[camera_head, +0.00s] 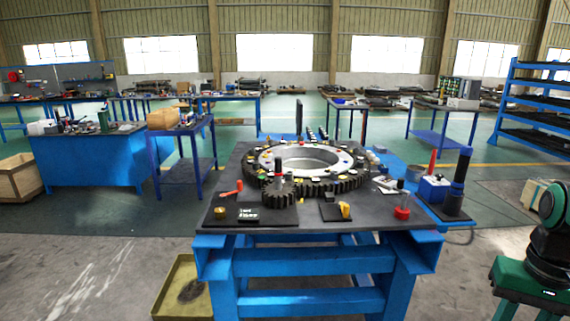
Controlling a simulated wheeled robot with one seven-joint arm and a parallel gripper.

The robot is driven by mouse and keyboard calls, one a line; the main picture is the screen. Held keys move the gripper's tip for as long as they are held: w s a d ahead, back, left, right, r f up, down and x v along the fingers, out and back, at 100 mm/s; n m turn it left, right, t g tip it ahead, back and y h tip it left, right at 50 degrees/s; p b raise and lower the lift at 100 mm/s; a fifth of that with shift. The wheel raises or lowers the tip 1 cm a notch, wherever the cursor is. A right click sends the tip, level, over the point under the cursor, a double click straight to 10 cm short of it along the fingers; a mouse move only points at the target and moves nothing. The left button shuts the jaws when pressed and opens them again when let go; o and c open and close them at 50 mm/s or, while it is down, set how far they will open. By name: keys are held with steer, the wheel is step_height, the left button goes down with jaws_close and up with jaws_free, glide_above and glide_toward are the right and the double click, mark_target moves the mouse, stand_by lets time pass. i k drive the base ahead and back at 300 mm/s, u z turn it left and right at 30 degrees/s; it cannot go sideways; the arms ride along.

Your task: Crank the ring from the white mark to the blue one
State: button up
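A large ring (268,164) with a pale top face and dark gear teeth lies flat on the dark top of a blue stand (310,221). Small coloured spots sit around its face; the white mark and the blue mark are too small to tell apart surely. A smaller dark toothed gear (280,197) stands at the ring's front left, seemingly against its teeth. An upright red and black handle (278,170) rises from this gear. My gripper is not in view.
On the stand are a black plate with white lettering (262,213), a yellow item (345,210), a red-based post (402,212) and an orange-red tool (232,189). A blue box (434,189) and a tall black post (459,182) stand right. A yellowish tray (180,287) lies on the floor.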

mark_target(276, 194)
steer(key=z, duration=0.05)
steer(key=i, duration=1)
steer(key=u, duration=0.05)
